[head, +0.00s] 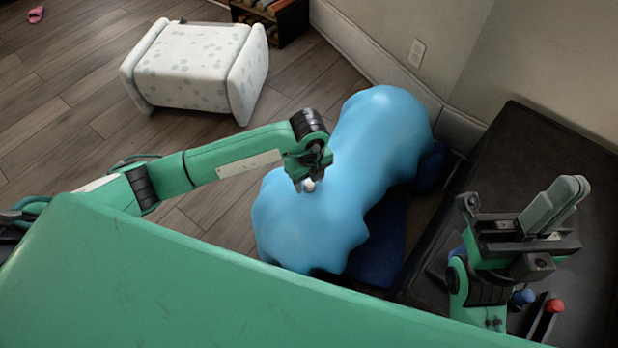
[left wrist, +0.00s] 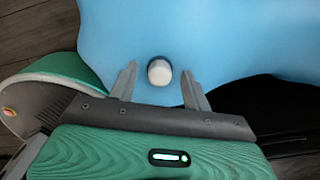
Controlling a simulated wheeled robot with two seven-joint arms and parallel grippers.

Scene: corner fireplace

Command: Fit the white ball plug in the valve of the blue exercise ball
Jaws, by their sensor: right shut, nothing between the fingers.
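The blue exercise ball (head: 335,170) is a lumpy, elongated light-blue shape in the middle of the head view. It fills the top of the left wrist view (left wrist: 230,35). The white ball plug (head: 308,185) shows as a small white knob against the ball's surface. In the left wrist view the plug (left wrist: 158,72) has a dark rim, and I cannot tell how deep it sits in the valve. My left gripper (head: 303,183) is open at the plug, with gaps between its fingers and the plug. My right gripper (head: 565,200) is shut and empty, far right.
A white spotted padded stool (head: 190,65) stands on the wooden floor at upper left. A dark bench (head: 560,150) lies along the wall at right. A dark blue mat (head: 385,235) is beside the ball.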

